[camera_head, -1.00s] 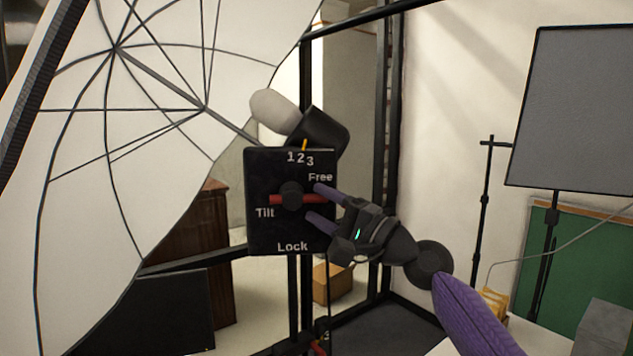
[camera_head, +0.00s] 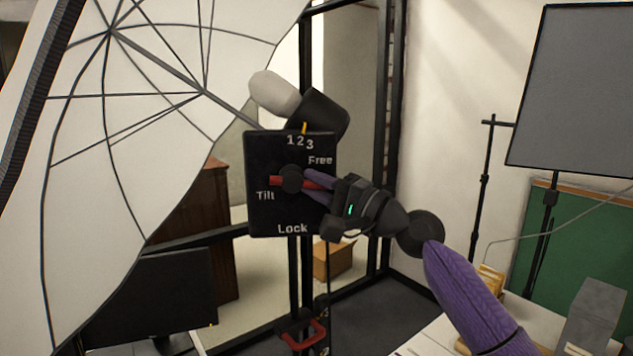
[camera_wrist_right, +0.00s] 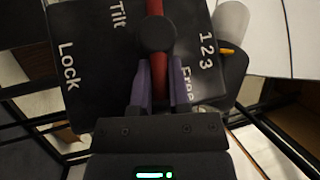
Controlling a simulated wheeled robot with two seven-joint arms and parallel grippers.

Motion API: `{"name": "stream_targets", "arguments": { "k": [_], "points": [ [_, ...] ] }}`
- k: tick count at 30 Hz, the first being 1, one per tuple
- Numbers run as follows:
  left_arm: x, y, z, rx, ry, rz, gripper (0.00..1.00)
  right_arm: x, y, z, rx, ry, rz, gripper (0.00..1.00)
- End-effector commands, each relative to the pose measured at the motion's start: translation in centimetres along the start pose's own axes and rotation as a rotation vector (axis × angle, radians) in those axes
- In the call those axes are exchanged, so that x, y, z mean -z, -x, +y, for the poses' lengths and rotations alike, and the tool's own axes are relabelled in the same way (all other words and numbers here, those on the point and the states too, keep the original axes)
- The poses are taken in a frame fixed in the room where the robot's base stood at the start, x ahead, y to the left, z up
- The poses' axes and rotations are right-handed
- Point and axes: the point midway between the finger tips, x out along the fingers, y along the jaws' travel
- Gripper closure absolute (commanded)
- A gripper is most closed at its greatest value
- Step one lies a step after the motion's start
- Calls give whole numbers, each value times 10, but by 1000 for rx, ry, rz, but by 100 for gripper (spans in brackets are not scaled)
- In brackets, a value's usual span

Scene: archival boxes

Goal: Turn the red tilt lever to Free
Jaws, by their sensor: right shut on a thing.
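The red tilt lever (camera_head: 275,180) lies about level across a black panel (camera_head: 262,220) marked Tilt, Free, Lock and 1 2 3. A round black knob (camera_head: 292,179) sits at its middle. My right gripper (camera_head: 318,186) comes from the right and is shut on the lever's right arm, between the words Free and Lock. In the right wrist view the purple fingers (camera_wrist_right: 159,85) stand on both sides of the red lever (camera_wrist_right: 154,8), close to the knob (camera_wrist_right: 155,36). The fingers hide part of that arm. My left gripper is out of view.
A white umbrella (camera_head: 150,150) fills the left. A black lamp head (camera_head: 318,117) with a pale bulb (camera_head: 272,92) stands above the panel. Black frame posts (camera_head: 385,130) stand behind. A second red handle (camera_head: 303,335) is below. A grey panel (camera_head: 575,85) stands at right.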

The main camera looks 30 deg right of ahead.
Motion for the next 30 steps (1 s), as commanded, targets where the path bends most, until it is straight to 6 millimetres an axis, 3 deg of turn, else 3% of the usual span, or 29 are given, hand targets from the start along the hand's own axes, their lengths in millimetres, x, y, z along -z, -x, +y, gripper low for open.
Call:
{"name": "stream_targets", "arguments": {
  "k": [1, 3, 13, 14, 18, 26, 30],
  "points": [
    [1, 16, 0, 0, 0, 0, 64, 1, -2, -11, -45, 36, -10, 100],
    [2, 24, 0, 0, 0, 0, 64, 1, -3, -12, -94, 74, -24, 100],
    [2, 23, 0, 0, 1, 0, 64, 1, -1, -7, -128, 102, -33, 100],
    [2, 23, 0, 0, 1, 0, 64, 1, -1, -7, -128, 102, -33, 74],
    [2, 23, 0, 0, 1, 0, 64, 1, -1, -7, -127, 102, -33, 44],
    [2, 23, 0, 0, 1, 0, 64, 1, -1, -7, -127, 101, -33, 44],
    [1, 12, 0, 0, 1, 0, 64, 2, 12, -4, -128, 103, -31, 44]
  ]
}}
